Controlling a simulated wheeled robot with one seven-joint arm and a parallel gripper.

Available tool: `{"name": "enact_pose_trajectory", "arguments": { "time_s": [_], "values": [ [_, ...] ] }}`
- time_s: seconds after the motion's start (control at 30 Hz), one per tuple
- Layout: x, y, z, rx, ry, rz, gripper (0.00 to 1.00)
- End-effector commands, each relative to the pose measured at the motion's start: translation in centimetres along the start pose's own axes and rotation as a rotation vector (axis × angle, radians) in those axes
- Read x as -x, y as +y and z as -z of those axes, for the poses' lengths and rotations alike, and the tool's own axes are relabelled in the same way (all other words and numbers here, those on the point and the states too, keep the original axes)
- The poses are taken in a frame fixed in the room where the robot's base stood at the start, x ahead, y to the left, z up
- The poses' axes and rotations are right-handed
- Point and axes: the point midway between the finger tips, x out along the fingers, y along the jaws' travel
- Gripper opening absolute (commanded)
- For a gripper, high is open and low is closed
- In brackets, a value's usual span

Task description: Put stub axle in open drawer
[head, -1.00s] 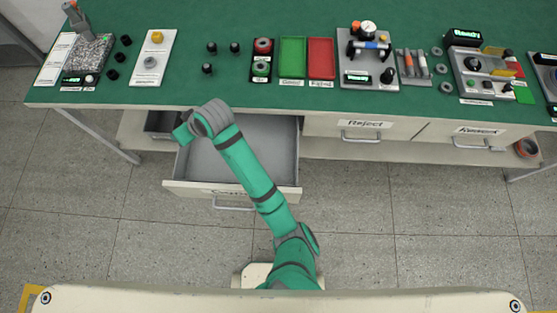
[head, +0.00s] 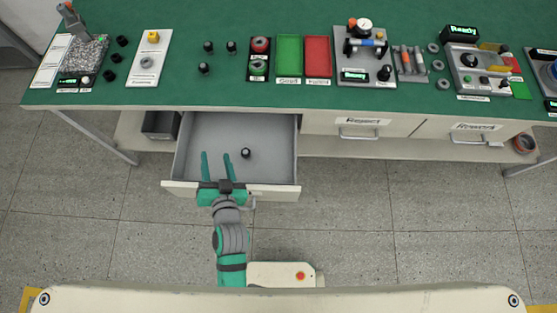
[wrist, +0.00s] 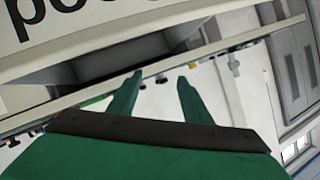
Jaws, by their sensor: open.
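A small dark cylindrical part with a light top, which looks like the stub axle, stands in the open drawer (head: 195,135), on its floor right of my gripper. It is the dark part (head: 245,153). My gripper (head: 215,156) is open and empty, its two green fingers apart over the front left of the drawer, not touching the part. In the wrist view my open fingers (wrist: 159,78) point at a white panel edge with a dark gap behind it. The part is not seen in the wrist view.
Similar dark parts (head: 208,47) stand on the green table (head: 190,90). Green (head: 289,58) and red (head: 317,58) trays lie right of them. Closed Reject (head: 362,122) and Rework (head: 474,127) drawers are right of the open drawer.

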Motion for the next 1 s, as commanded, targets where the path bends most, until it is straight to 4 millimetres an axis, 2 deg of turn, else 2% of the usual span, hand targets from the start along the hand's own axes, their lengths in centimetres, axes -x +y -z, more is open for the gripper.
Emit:
{"name": "enact_pose_trajectory", "arguments": {
  "time_s": [0.03,0.13,0.3,0.4,0.53,0.7,1.0],
  "values": [
    [2.0,1.4,-0.7,0.008,0.009,-0.039,0.45],
    [5.6,4.2,-1.0,0.044,0.045,-0.11,0.45],
    [12.4,8.2,-0.6,0.149,0.095,-0.208,0.45],
    [16.3,9.9,0.2,0.23,0.12,-0.248,0.45],
    [20.4,11.2,1.6,0.33,0.144,-0.272,0.45],
    [23.4,11.8,3.0,0.416,0.162,-0.273,0.45],
    [24.0,11.8,3.4,0.438,0.17,-0.272,0.45]
  ]
}}
